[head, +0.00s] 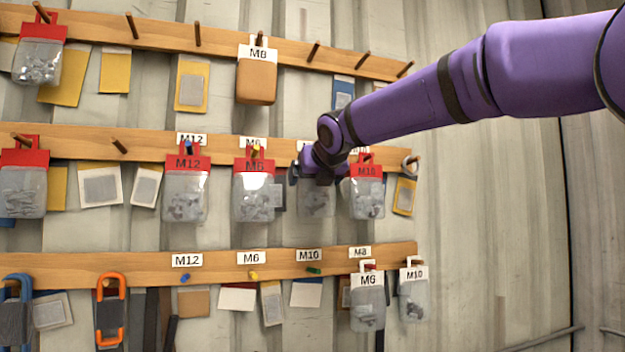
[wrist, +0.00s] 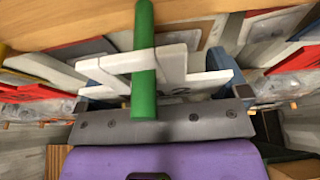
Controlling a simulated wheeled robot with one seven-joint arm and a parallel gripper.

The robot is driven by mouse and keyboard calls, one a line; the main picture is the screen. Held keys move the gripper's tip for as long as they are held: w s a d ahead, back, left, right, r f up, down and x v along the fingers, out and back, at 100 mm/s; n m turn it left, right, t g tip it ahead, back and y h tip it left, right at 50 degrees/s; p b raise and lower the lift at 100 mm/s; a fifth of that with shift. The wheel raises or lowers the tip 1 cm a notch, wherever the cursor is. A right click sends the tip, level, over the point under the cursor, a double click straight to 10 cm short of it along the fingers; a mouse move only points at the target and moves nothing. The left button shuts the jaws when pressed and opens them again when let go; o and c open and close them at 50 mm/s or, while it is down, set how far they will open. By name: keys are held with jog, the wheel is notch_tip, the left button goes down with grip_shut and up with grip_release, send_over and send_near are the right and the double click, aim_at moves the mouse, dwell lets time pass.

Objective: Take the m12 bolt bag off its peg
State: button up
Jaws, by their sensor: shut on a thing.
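My gripper (head: 318,172) is at the middle rail, shut on a white-headed bag (head: 316,199) of grey parts. In the wrist view, the bag's white header (wrist: 178,65) is between the jaws, and a green peg (wrist: 144,60) still runs through it. The gripper hides the print on this header in the head view, so I cannot read its size. A red-headed M12 bag (head: 187,195) hangs on a blue peg two places to the left, under a white M12 label (head: 191,139).
A red-headed M6 bag (head: 253,195) hangs close left of my gripper, and a red-headed bag (head: 367,193) close right. The lower rail (head: 215,264) has M12, M6, M10 and M8 labels; its blue, yellow and green pegs are bare. The wall right of the rails is clear.

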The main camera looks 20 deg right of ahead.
aim_at(319, 192)
jog(key=shift+s+r, duration=0.2)
jog(key=shift+s, duration=1.45)
jog(key=shift+s, duration=2.5)
